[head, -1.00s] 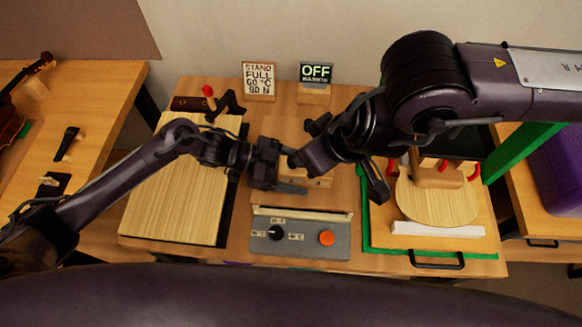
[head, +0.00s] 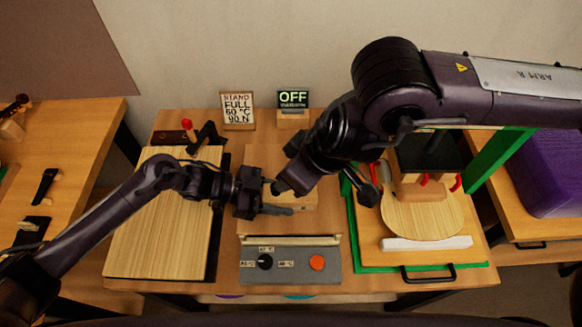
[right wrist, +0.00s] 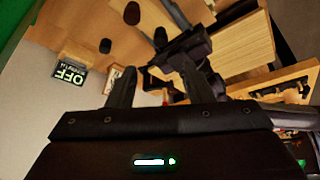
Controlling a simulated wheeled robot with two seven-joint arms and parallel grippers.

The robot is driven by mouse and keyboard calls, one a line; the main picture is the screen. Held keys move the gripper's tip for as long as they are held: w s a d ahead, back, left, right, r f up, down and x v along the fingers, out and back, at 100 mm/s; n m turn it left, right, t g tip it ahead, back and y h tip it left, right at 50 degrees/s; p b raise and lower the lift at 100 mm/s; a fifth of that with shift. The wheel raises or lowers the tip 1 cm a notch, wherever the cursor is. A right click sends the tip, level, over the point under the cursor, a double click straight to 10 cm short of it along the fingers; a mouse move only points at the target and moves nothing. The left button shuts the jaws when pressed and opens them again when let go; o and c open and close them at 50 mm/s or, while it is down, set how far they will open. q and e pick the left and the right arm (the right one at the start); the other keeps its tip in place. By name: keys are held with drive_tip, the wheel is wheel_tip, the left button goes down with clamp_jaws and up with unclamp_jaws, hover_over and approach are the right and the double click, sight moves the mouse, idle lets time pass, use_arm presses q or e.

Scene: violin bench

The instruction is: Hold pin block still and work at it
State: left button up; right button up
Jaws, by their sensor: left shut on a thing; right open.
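The pin block (head: 303,200), a small pale wooden block, sits behind the grey control panel in the head view. It is partly hidden by both of my grippers. My left gripper (head: 277,198) is shut on it from the left side. Whether the right fingers touch the block cannot be told.
The control panel (head: 290,277) has a black knob and an orange button. A sign reading OFF (head: 293,99) and a STAND FULL card (head: 238,110) stand behind. A pale board (head: 160,225) lies left. A green-edged tray (head: 440,258) with a round wooden piece lies right.

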sight(276, 194)
drive_tip(key=w+a+f+n, duration=0.1)
drive_tip(key=f, duration=0.2)
drive_tip(key=w+a+f+n+g, duration=0.1)
drive_tip(key=f+n, duration=0.1)
drive_tip(key=f, duration=0.1)
drive_tip(key=w+a+f+n+g, duration=0.1)
drive_tip(key=f, duration=0.2)
drive_tip(key=shift+a+f, duration=0.1)
idle(0.5)
clamp_jaws()
idle(0.4)
